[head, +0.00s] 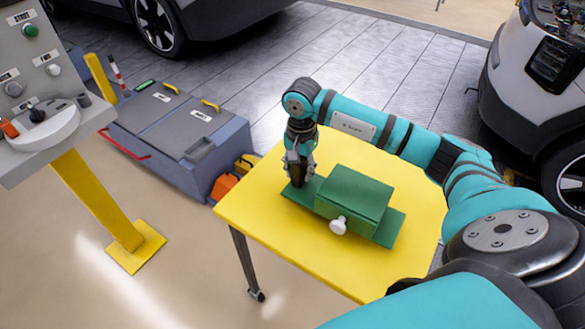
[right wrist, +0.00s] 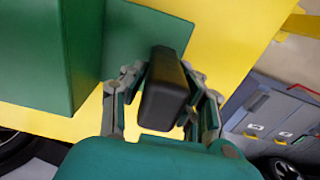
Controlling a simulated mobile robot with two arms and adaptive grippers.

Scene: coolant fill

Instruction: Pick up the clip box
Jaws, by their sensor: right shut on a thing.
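A green box (head: 352,193) with a white knob (head: 338,225) on its front sits on a flat green plate (head: 385,232) on the yellow table. I take this to be the clip box. My right gripper (head: 298,177) points down at the plate's left end, beside the box. It is shut on a dark upright block (right wrist: 164,98), with a finger on each side in the right wrist view. Whether this block is fixed to the plate is hidden. The green box (right wrist: 40,50) also shows in the right wrist view. My left gripper is not in view.
The yellow table (head: 270,228) has bare room around the plate. A grey chest (head: 180,128) and an orange item (head: 224,186) stand on the floor beyond its left side. A control panel on a yellow post (head: 95,195) stands left. Cars (head: 535,85) are behind.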

